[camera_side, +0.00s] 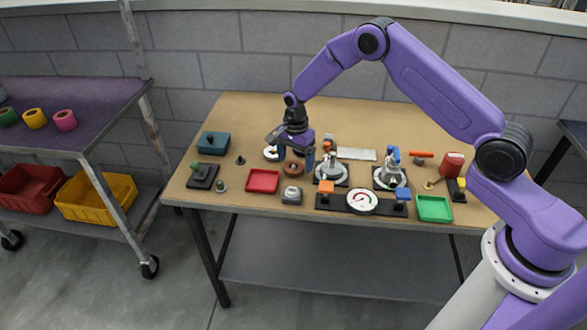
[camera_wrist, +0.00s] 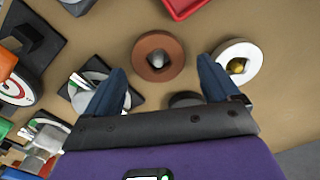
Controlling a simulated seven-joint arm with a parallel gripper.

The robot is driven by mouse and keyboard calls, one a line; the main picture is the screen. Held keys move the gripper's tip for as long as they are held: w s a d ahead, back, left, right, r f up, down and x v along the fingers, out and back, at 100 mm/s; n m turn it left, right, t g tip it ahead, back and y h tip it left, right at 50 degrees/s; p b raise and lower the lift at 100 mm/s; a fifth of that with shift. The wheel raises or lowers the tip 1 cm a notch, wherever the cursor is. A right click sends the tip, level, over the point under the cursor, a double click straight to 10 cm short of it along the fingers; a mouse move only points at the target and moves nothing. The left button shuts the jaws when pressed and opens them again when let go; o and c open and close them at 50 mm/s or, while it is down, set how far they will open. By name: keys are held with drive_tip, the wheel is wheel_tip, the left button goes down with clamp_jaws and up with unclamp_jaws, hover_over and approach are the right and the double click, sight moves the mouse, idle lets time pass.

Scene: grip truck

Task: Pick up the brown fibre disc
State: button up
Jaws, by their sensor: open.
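The brown fibre disc (camera_side: 292,173) lies flat on the table, left of the table's middle. In the wrist view the disc (camera_wrist: 142,56) is a reddish-brown ring with a pale grey piece at its centre. My gripper (camera_side: 296,157) is above the disc, pointing down. Its blue fingers are spread apart and empty in the wrist view (camera_wrist: 162,70). The disc appears just beyond the gap between the fingertips, and I see no contact. The exact height above it is hard to tell.
A white disc (camera_wrist: 237,52) with a brass centre lies close to the right finger. A red tray (camera_side: 263,181) is near the brown disc. Clamps on round bases (camera_side: 331,180), a dial gauge (camera_side: 362,201) and a green tray (camera_side: 433,208) stand to the right. Bare table lies behind.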

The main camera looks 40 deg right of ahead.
drive_tip(key=shift+f, duration=0.45)
drive_tip(key=c, duration=1.1)
drive_tip(key=shift+c, duration=0.2)
drive_tip(key=shift+r, duration=0.15)
